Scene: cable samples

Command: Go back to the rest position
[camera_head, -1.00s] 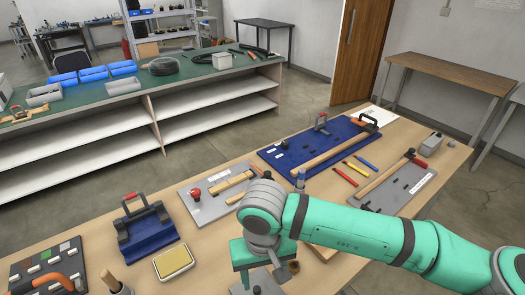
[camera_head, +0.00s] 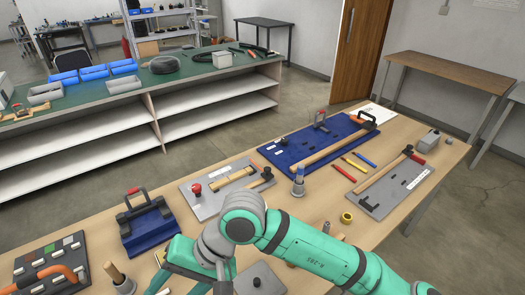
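My gripper (camera_head: 182,272) is at the lower middle-left, low over the near part of the wooden table (camera_head: 395,228). My green arm reaches to it from the bottom right. The fingertips are partly cut off or hidden at the bottom edge, so I cannot tell whether they are open or whether anything is between them. A dark board with small coloured samples and an orange handle (camera_head: 62,271) lies left of my gripper. A blue case with a dark frame and a red-topped handle (camera_head: 147,227) stands just behind it.
A grey board with wooden pieces (camera_head: 213,200), a large blue board (camera_head: 290,158) and a grey tool board (camera_head: 380,200) lie farther back. A yellow ring (camera_head: 346,217) and a grey plate (camera_head: 262,278) lie near my arm. A green-topped shelf bench (camera_head: 110,98) stands behind.

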